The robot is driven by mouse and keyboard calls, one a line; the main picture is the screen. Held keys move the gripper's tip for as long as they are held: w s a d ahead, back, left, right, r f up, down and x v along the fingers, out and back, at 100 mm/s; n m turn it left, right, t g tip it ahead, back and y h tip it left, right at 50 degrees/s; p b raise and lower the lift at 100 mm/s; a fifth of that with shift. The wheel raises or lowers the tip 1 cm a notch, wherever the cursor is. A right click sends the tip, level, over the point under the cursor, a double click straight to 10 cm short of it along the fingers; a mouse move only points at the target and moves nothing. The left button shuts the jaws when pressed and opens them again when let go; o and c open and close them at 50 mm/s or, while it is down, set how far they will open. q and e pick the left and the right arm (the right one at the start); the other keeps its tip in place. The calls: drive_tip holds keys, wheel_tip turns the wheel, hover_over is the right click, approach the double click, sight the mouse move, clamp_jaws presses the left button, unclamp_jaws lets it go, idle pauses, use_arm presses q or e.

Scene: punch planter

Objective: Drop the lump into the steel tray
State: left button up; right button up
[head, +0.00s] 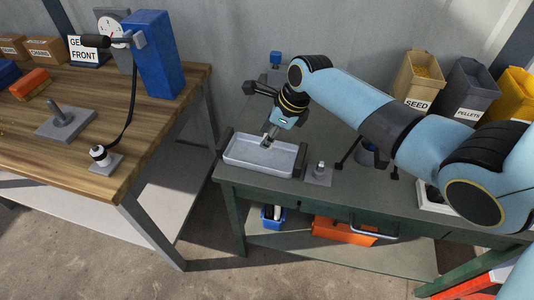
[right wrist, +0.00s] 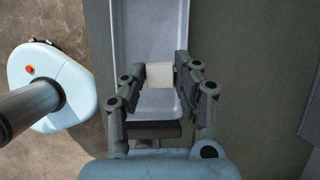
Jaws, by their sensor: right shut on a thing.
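The steel tray (head: 245,153) is a shallow pale grey rectangle near the left end of the green table. In the right wrist view the tray (right wrist: 154,28) runs up the middle, behind the fingers. The lump (right wrist: 160,75) is a small off-white block between the two fingertips. My right gripper (right wrist: 161,78) is shut on it, with a finger at each side. In the head view my right gripper (head: 268,138) points down over the tray. The lump is hard to make out there. My left gripper is not in view.
A grey plate with a short post (head: 319,174) stands just right of the tray. Seed (head: 418,80) and pellet (head: 469,92) bins stand at the back right. The wooden bench (head: 75,105) on the left holds a blue press (head: 157,55). A gap separates the two tables.

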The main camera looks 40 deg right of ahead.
drive_tip(key=o, duration=1.1)
drive_tip(key=v, duration=1.2)
